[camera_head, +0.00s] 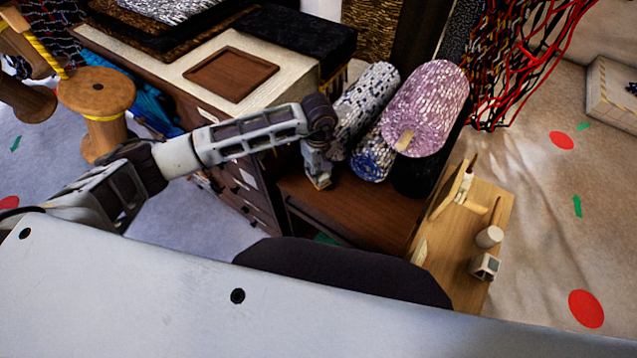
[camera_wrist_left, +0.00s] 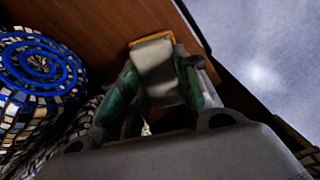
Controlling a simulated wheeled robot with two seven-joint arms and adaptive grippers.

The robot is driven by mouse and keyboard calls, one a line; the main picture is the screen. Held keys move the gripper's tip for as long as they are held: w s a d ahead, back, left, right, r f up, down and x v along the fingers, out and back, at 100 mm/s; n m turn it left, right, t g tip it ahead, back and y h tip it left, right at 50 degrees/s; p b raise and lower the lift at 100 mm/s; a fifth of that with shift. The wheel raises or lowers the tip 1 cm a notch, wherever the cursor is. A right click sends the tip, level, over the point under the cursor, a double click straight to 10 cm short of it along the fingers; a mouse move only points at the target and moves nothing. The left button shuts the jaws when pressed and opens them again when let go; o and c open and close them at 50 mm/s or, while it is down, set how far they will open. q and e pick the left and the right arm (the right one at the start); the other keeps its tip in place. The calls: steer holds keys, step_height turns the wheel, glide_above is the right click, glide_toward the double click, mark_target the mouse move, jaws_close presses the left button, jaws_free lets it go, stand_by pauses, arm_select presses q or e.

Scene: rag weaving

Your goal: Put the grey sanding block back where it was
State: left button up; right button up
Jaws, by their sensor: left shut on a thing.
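My left gripper (camera_head: 318,178) reaches over the brown wooden bench top (camera_head: 345,210), just in front of the rolled rugs. It points down and is shut on the grey sanding block. In the left wrist view the grey sanding block (camera_wrist_left: 154,62) sits between the two greenish fingers, with a tan edge at its far end. The brown wood lies beyond it. I cannot tell whether the block touches the wood. In the head view the block is mostly hidden by the gripper. My right gripper is not in view.
Rolled rugs, one pink (camera_head: 428,108) and one blue-spiralled (camera_head: 372,160), lie close to the right of the gripper. A drawer cabinet with a brown tray (camera_head: 231,74) stands behind. A small wooden table (camera_head: 460,245) at right holds a white cylinder (camera_head: 489,237) and other small things.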

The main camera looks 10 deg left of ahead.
mark_target(318, 171)
arm_select(q)
step_height(318, 171, down, 3)
steer(key=shift+f, duration=0.15)
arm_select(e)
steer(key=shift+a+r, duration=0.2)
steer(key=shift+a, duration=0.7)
arm_select(q)
steer(key=shift+f, duration=0.65)
steer(key=shift+f+p, duration=0.4)
steer(key=shift+f, duration=0.85)
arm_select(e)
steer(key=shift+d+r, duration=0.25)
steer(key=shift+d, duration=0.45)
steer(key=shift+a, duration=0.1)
